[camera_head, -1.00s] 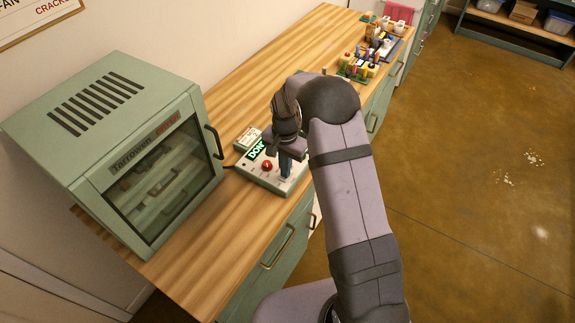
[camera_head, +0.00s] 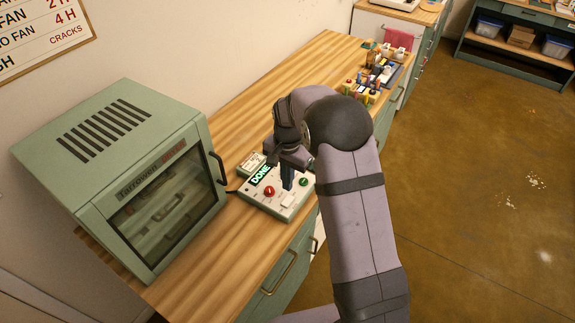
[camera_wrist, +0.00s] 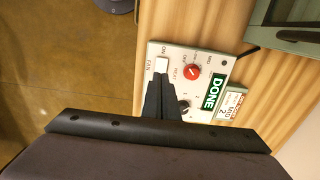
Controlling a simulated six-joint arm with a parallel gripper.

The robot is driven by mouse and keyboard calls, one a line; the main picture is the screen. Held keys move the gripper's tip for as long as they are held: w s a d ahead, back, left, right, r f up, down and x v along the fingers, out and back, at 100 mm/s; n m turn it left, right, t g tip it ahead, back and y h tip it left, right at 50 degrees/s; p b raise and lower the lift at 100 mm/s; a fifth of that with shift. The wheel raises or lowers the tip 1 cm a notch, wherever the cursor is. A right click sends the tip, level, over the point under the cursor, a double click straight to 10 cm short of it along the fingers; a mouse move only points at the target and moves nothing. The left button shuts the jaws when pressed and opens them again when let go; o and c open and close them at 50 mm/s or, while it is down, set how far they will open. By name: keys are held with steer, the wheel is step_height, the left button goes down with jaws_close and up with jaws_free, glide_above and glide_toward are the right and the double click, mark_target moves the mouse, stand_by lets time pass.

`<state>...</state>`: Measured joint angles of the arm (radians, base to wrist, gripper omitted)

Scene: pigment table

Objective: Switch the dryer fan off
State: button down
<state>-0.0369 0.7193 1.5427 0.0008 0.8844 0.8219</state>
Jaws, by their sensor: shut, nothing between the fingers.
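The dryer's control box (camera_head: 262,205) sits on the wooden counter, right of the dryer cabinet (camera_head: 150,190). Its display (camera_head: 262,175) glows green and reads DONE. The white fan switch (camera_head: 288,201) is near the box's front edge; in the wrist view, the switch (camera_wrist: 162,65) lies between the FAN and ON labels. I cannot tell which way it is tipped. My gripper (camera_head: 288,188) is shut and empty, pointing down over the box. In the wrist view its fingertips (camera_wrist: 157,82) are close beside the switch; contact is unclear, and they cover its OFF side.
A small label block (camera_head: 251,164) stands behind the box. Coloured bottles (camera_head: 362,90) stand farther back. The counter between is clear.

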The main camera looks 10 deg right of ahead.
step_height(320, 180, up, 7)
steer(key=b, duration=0.2)
glide_above(285, 204)
steer(key=shift+w+d, duration=0.3)
steer(key=shift+d, duration=0.15)
steer(key=shift+f+b, duration=0.3)
steer(key=shift+b, duration=0.7)
steer(key=b, duration=0.2)
steer(key=shift+a+f+b, duration=0.1)
steer(key=shift+a+b, duration=0.1)
steer(key=shift+b, duration=0.15)
steer(key=b, duration=0.2)
steer(key=shift+s+a+r+b, duration=0.1)
steer(key=shift+a+r+b, duration=0.1)
steer(key=shift+b, duration=0.15)
steer(key=shift+s+r, duration=0.1)
steer(key=shift+r, duration=0.15)
step_height(285, 204, down, 14)
steer(key=p, duration=0.3)
